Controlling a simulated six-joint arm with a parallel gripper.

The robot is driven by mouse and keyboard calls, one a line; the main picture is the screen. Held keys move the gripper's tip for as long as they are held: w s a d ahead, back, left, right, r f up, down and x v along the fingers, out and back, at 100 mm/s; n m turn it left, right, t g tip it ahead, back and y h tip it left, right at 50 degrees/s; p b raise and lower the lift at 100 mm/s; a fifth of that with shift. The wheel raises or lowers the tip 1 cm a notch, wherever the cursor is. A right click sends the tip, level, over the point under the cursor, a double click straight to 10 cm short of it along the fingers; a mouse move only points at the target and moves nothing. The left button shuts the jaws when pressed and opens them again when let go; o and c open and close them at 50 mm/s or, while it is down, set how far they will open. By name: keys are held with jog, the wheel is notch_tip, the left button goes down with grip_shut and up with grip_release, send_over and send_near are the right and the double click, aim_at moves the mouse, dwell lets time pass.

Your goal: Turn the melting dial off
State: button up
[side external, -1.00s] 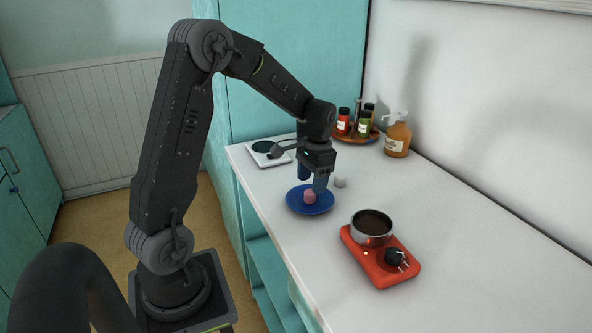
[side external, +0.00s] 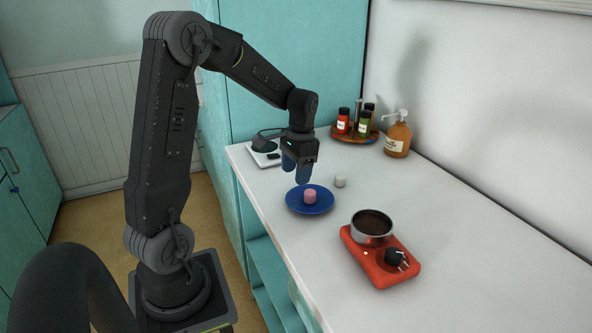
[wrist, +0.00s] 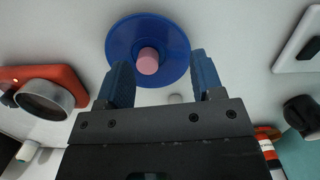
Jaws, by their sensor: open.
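The red melting unit (side external: 378,273) sits on the white counter with a black dial (side external: 396,257) at its front right. White marks show by the dial; I cannot read its setting. A steel pot (side external: 371,228) with dark contents stands on the unit. The unit (wrist: 62,76) and the pot (wrist: 43,100) also show at the left of the wrist view. My gripper (side external: 296,177) is open and empty above the counter, behind and left of the blue plate (side external: 322,206). It is well apart from the dial. A pink piece (side external: 310,196) rests on the plate.
A small white piece (side external: 340,181) stands beside the plate. A white scale (side external: 262,158) is at the back left. Bottles on a round wooden tray (side external: 347,137) and an amber pump bottle (side external: 397,139) stand along the wall. The right front counter is clear.

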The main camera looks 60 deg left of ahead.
dwell(0.3)
jog(key=w+d+r+m, duration=0.2)
jog(key=w+d+m, duration=0.2)
jog(key=d, duration=0.2)
notch_tip(320, 180, up, 8)
jog(key=m+t, duration=0.1)
jog(key=m, duration=1.3)
send_over(395, 251)
notch_tip(395, 251, down, 14)
jog(key=shift+r, duration=0.2)
jog(key=shift+c, duration=0.2)
jog(key=c, duration=0.9)
